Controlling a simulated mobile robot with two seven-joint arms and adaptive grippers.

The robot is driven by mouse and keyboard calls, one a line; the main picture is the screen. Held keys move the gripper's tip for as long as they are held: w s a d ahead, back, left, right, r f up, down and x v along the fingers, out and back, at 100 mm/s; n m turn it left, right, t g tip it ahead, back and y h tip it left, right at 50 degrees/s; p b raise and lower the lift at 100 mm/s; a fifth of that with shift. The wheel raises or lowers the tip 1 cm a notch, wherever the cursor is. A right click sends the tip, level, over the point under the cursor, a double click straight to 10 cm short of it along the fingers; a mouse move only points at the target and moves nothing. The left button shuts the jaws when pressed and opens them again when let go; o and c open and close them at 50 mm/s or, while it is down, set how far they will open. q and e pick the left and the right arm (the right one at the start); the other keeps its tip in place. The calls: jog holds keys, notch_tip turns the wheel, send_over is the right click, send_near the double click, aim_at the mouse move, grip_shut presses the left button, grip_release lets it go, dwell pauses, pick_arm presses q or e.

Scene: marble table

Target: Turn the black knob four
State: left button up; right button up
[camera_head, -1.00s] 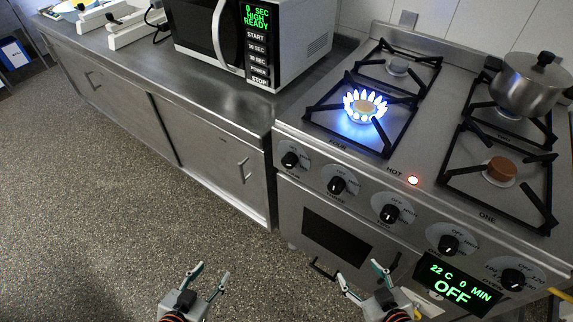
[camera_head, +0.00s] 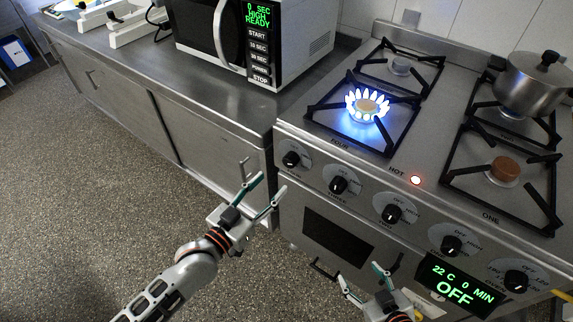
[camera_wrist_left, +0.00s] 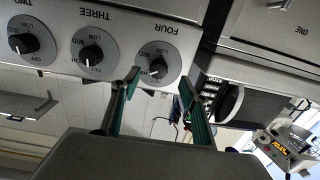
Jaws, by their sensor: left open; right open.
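The black knob four (camera_head: 291,159) is the leftmost knob on the stove's front panel. In the left wrist view the same knob (camera_wrist_left: 157,69), under the upside-down label FOUR, shows just beyond my fingertips. My left gripper (camera_head: 269,187) is open and empty, below and to the left of the knob in the head view, apart from it. In the left wrist view its two green-edged fingers (camera_wrist_left: 160,84) stand spread toward the knob. My right gripper (camera_head: 360,275) is open and empty, low in front of the oven door.
A lit burner (camera_head: 367,104) with blue flames is at the stove's front left. Black knobs (camera_head: 338,185) continue along the panel to the right. A pot (camera_head: 530,82) stands at the back right. A microwave (camera_head: 255,40) sits on the steel counter (camera_head: 200,88). The floor before the counter is clear.

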aim_at(287, 164)
pick_arm(q)
jog(key=shift+h, duration=0.3)
jog(key=x, duration=0.5)
jog(key=r+x, duration=0.1)
jog(key=x, duration=0.2)
jog(key=shift+w+d+b, duration=0.15)
jog(key=shift+w+b, duration=0.2)
jog(key=shift+w, duration=0.05)
jog(key=shift+c, duration=0.5)
jog(key=c, duration=1)
